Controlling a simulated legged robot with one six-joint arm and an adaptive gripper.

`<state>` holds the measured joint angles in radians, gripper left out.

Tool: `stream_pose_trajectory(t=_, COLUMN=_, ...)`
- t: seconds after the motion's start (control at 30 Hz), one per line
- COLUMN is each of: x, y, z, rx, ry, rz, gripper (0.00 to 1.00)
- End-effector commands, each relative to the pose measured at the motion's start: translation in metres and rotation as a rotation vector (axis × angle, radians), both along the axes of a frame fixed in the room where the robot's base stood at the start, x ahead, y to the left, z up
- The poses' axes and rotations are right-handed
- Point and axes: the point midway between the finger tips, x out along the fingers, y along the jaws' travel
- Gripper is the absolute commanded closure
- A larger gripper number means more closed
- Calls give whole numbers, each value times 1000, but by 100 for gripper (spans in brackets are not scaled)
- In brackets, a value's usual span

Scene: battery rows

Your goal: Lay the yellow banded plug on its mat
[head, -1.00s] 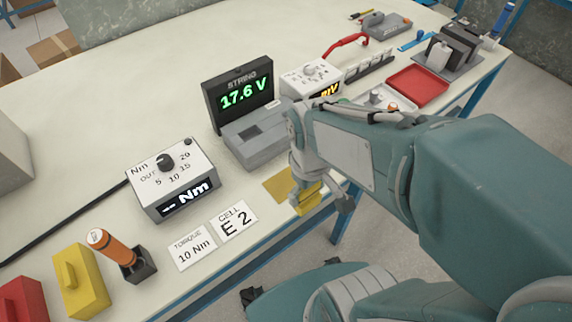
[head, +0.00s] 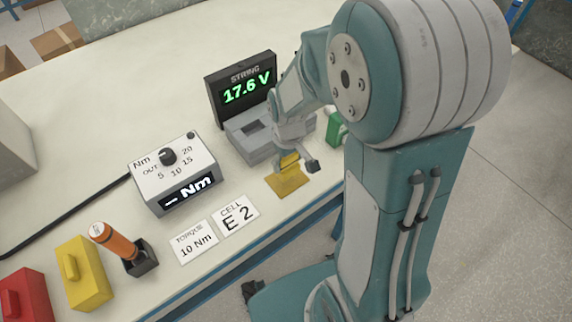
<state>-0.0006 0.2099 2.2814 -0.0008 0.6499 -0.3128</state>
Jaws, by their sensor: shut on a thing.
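My gripper (head: 298,163) points down beside the grey base of the STRING meter. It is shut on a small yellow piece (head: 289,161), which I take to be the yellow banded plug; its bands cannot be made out. The fingers hide part of it. The flat yellow mat (head: 288,183) lies on the bench near its front edge. The plug shows at the far edge of the mat in the picture; I cannot tell whether it touches the mat or hangs above it.
The STRING meter (head: 243,92) reads 17.6 V behind my gripper. The Nm box (head: 172,165), TORQUE card (head: 194,241) and CELL card (head: 236,215) are to the left. An orange-handled tool (head: 115,243), a yellow block (head: 85,279) and a red block (head: 22,297) stand front left. My arm hides the right side.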

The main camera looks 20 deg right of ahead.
Motion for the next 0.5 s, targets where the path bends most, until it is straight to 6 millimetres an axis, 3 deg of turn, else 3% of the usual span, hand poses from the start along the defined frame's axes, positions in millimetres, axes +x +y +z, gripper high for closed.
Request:
stream_pose_trajectory(t=0.2, x=12, y=0, z=-16, rx=0, ry=1, rz=0, gripper=73)
stream_pose_trajectory(t=0.33, x=11, y=0, z=-36, rx=0, ry=3, rz=0, gripper=73)
stream_pose_trajectory(t=0.5, x=12, y=0, z=-44, rx=0, ry=-1, rz=0, gripper=73)
